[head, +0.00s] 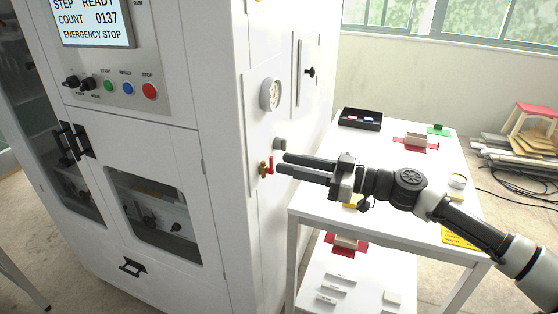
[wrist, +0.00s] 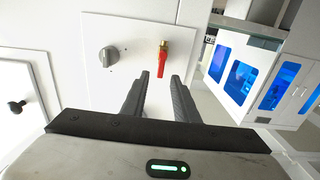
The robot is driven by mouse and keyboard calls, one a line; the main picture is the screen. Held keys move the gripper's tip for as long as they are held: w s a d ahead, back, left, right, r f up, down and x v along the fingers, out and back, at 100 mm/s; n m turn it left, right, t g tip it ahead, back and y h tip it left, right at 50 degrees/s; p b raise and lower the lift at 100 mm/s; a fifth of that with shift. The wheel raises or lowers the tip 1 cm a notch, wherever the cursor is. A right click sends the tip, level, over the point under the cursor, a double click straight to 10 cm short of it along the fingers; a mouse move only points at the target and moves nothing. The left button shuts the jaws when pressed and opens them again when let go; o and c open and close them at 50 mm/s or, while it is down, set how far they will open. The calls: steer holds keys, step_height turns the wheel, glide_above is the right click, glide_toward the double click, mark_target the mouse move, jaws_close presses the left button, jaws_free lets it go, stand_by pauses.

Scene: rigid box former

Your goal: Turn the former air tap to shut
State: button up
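The air tap has a red lever (head: 271,164) and a brass body (head: 263,169), low on the side wall of the white former. In the wrist view the red lever (wrist: 163,60) points away from the brass fitting, toward my gripper's side of the picture. My gripper (head: 282,163) is open, its two dark fingers pointing at the tap from the right. In the wrist view my gripper (wrist: 161,76) shows a clear, empty gap, and the lever lies just beyond the tips, in line with the gap. I see no clear contact.
A white table (head: 397,152) with a black tray (head: 360,120) and small boxes stands behind and below my arm.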

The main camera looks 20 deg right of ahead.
mark_target(270, 165)
steer(key=x, duration=0.3)
steer(key=shift+w+a, duration=0.15)
steer(key=shift+a, duration=0.1)
jaws_close()
